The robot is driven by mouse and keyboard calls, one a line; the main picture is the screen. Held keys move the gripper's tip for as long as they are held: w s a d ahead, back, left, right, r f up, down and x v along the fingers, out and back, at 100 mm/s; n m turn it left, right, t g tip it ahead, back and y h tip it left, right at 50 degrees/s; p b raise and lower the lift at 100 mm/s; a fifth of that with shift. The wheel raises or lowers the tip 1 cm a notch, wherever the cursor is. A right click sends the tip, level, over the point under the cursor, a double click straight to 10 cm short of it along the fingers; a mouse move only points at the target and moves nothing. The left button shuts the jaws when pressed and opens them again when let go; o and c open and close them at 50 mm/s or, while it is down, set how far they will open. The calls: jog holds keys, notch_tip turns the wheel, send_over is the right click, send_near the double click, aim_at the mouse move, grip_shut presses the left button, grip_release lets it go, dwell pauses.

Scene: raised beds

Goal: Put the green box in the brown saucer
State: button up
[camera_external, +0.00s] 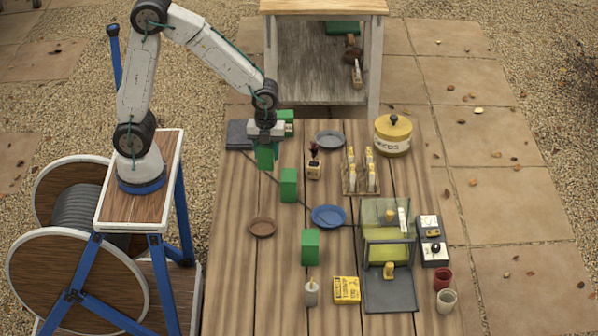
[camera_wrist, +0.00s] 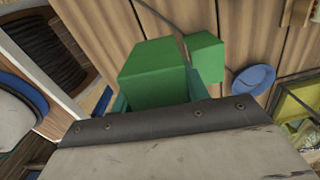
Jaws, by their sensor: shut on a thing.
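My gripper (camera_external: 265,143) is at the far left of the table, shut on a green box (camera_external: 265,158) that hangs below its fingers. This held box also fills the middle of the wrist view (camera_wrist: 152,75). The brown saucer (camera_external: 262,227) lies on the table toward the left front, apart from the gripper and empty. Other green boxes stand on the table: one in the middle (camera_external: 288,185), one nearer the front (camera_external: 310,246), and one at the back partly behind my gripper (camera_external: 286,117). I cannot tell whether the held box touches the table.
A blue saucer (camera_external: 328,216) and a grey saucer (camera_external: 329,140) lie to the right. A bottle rack (camera_external: 360,178), yellow pot (camera_external: 393,134) and glass case (camera_external: 388,222) stand right. Bare planks surround the brown saucer.

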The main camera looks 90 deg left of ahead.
jog(key=d+m, duration=0.2)
jog(key=d, duration=1)
jog(key=n, duration=0.3)
send_near(262, 230)
notch_tip(262, 230, down, 2)
jog(key=shift+a+f, duration=0.1)
jog(key=shift+f, duration=0.1)
jog(key=shift+f, duration=0.15)
jog(key=shift+f, duration=0.25)
jog(key=o, duration=1)
jog(key=shift+f, duration=0.1)
jog(key=shift+o, duration=0.2)
